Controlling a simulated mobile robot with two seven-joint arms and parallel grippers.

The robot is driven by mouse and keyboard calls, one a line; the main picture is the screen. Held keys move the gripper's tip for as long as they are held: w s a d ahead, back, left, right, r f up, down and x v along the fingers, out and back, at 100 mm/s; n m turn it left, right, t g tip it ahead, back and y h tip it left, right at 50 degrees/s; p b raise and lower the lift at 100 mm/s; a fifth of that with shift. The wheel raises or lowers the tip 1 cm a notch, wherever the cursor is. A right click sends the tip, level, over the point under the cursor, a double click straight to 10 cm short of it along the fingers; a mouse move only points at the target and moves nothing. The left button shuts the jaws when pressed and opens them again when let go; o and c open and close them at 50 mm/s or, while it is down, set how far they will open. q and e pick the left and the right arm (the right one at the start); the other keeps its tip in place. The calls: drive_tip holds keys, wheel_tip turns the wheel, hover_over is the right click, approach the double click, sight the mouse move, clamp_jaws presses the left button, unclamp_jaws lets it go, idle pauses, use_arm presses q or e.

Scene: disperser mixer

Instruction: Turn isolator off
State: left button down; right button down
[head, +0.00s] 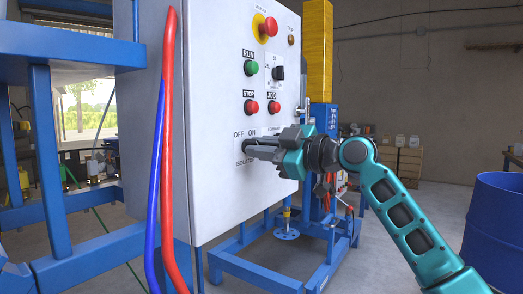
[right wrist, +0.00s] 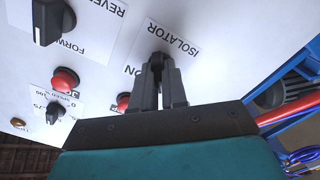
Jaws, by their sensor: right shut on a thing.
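The isolator switch sits low on the front of the white control panel (head: 215,75), between the "OFF" and "ON" labels (head: 245,134) and the "ISOLATOR" label (head: 243,163). My right gripper (head: 250,150) reaches it from the right in the head view and is shut on its dark knob. In the right wrist view the fingertips of my right gripper (right wrist: 158,66) close around the isolator knob (right wrist: 158,57). The fingers cover most of the knob, so I cannot tell which way it points. My left gripper is not in view.
Above the isolator are a red stop button (head: 251,107), a green run button (head: 251,68), a black selector (head: 278,73) and an emergency stop (head: 268,27). Red and blue hoses (head: 168,150) hang at the panel's left edge. A blue drum (head: 495,220) stands right.

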drive_tip(key=shift+r, duration=0.1)
idle(0.4)
drive_tip(key=c, duration=1.2)
unclamp_jaws()
drive_tip(key=shift+o, duration=0.2)
drive_tip(key=v, duration=1.2)
drive_tip(key=shift+s+d, duration=0.2)
drive_tip(key=shift+d, duration=0.15)
